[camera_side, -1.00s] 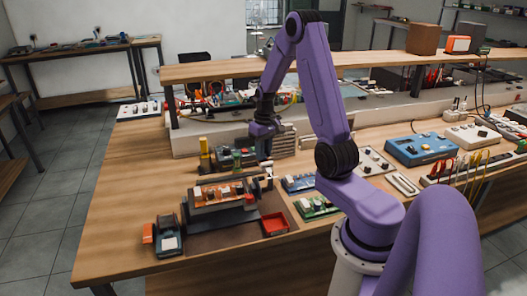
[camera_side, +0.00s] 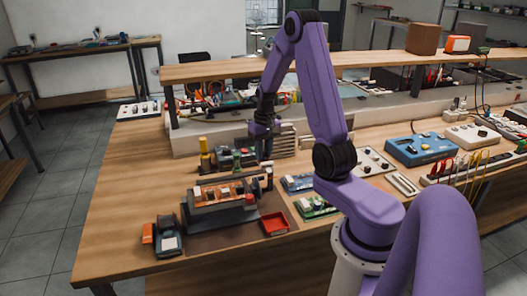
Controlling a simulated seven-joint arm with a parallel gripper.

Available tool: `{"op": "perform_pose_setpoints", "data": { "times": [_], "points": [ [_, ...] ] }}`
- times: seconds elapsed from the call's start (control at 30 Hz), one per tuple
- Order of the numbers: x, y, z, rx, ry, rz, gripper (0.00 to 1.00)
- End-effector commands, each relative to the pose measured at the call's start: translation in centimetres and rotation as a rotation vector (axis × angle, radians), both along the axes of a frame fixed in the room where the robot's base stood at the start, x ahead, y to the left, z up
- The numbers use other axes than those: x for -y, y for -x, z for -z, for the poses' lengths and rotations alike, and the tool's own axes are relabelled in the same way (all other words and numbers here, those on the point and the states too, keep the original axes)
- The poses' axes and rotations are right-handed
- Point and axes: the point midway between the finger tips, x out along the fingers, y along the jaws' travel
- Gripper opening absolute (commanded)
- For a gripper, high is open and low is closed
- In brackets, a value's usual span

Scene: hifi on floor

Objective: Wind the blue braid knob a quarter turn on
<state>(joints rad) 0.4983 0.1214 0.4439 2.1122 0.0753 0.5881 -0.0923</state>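I cannot make out a blue braid knob with certainty in the side view. My purple arm reaches over the bench, and my gripper (camera_side: 263,155) points down behind the right end of a grey fixture (camera_side: 212,207) that holds an orange board (camera_side: 222,191). Its fingers are small and dark here, so their opening and any contact are unclear. A dark unit with a green part (camera_side: 237,159) stands just left of my gripper. A ribbed grey block (camera_side: 284,142) is behind it.
A red tray (camera_side: 274,224) and a dark blue device (camera_side: 168,243) sit at the front. A yellow post (camera_side: 204,153) stands left of my gripper. Green boards and a blue instrument (camera_side: 420,149) lie to the right. A raised shelf (camera_side: 230,69) crosses behind.

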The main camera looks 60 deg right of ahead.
Motion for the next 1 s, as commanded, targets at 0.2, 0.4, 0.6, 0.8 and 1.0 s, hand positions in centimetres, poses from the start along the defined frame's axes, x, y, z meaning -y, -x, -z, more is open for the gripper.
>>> {"op": "perform_pose_setpoints", "data": {
  "times": [0.2,0.4,0.6,0.8,1.0],
  "points": [
    [0.0,0.0,0.0,0.002,0.001,-0.001,0.35],
    [0.1,0.0,-0.4,0.002,0.001,-0.001,0.35],
    [0.2,0.0,-3.0,0.004,0.004,-0.002,0.35],
    [0.3,0.0,-7.3,0.008,0.005,-0.002,0.35],
    [0.5,0.2,-11.6,0.008,0.005,-0.001,0.35]
  ]
}}
